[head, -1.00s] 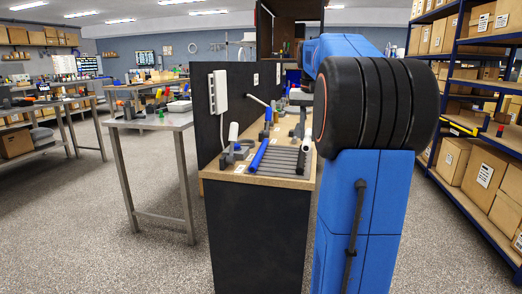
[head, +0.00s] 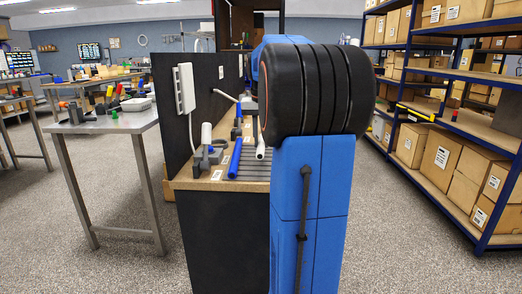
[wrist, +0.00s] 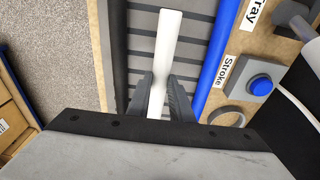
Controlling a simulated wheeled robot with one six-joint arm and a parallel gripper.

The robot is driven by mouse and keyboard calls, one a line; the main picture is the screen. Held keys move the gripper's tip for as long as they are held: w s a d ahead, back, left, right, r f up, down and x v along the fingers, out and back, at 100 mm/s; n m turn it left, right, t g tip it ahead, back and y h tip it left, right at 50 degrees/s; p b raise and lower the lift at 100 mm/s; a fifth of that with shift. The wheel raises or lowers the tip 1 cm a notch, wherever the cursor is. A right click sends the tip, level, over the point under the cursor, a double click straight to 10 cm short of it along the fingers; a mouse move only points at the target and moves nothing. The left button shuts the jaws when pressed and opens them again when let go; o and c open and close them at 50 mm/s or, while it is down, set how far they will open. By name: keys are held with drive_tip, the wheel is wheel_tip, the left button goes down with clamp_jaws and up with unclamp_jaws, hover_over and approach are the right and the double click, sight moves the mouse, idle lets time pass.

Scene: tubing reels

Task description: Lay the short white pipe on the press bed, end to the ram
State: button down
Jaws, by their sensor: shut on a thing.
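The short white pipe (wrist: 166,48) is between the two dark fingers of my gripper (wrist: 160,92) in the wrist view. My gripper is shut on it, and the pipe points away over the grey ribbed tray (wrist: 201,30). Its height above the ribs is hard to tell. In the head view an end of the white pipe (head: 261,151) shows beside my arm, which hides the gripper. A grey fixture (head: 209,159) with a white upright cylinder stands on the bench's left side. I cannot tell whether it is the press; no ram is clear.
A blue pipe (wrist: 222,58) lies right of the white pipe, and a black pipe (wrist: 117,50) lies left. A blue button (wrist: 262,84) labelled Stroke is at the right. A dark panel (head: 180,100) edges the bench. Shelves (head: 450,125) stand right, with open floor between.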

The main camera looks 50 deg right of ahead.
sight(261, 143)
drive_tip(key=shift+f, duration=1.9)
drive_tip(key=shift+f, duration=0.1)
drive_tip(key=c, duration=1.6)
unclamp_jaws()
drive_tip(key=r, duration=0.8)
drive_tip(key=s+a+r, duration=0.1)
drive_tip(key=r, duration=0.3)
drive_tip(key=shift+a+r, duration=0.1)
